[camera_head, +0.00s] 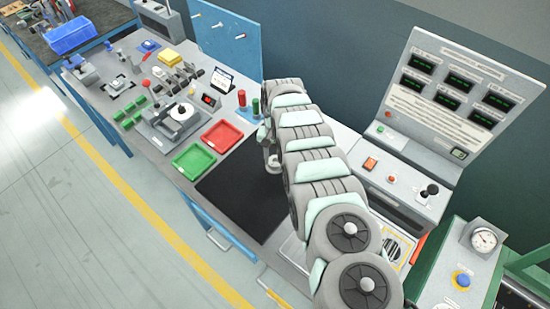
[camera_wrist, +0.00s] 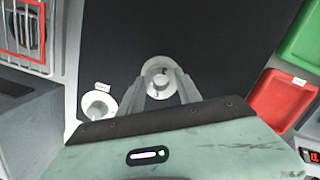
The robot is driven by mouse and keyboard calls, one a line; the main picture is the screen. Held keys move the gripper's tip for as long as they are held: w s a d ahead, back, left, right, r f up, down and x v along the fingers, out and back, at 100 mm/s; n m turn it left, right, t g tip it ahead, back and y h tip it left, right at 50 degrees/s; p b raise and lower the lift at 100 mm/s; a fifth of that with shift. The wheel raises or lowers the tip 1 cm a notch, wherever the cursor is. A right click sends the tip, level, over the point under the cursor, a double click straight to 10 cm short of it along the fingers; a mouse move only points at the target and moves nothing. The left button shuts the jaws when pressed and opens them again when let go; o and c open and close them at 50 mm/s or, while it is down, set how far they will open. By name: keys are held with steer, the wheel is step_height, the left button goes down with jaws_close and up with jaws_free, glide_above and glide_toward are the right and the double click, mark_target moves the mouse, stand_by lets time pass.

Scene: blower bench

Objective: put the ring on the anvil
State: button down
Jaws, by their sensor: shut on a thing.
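A pale round ring (camera_wrist: 158,76) with a bright centre sits between the two fingertips of my gripper (camera_wrist: 160,87) in the wrist view. My gripper is shut on it, over the black mat. A round white piece (camera_wrist: 98,104) with a raised middle and a small unreadable label stands to the left of my gripper, at the mat's edge. It may be the anvil; I cannot tell for sure. In the head view my gripper (camera_head: 271,158) is near the back edge of the mat, largely hidden by my arm, and the ring cannot be made out there.
The black mat (camera_head: 228,203) is otherwise clear. A red tray (camera_head: 222,136) and a green tray (camera_head: 194,161) lie left of it. A grey fixture (camera_head: 168,125) stands beyond them. A control box (camera_head: 402,185) and tall display panel (camera_head: 455,95) are on the right.

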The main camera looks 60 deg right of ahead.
mark_target(275, 158)
steer(key=c, duration=0.8)
jaws_free()
steer(key=shift+c, duration=0.2)
step_height(275, 158, up, 12)
steer(key=d, duration=0.1)
steer(key=shift+w+d, duration=0.2)
steer(key=shift+w, duration=0.05)
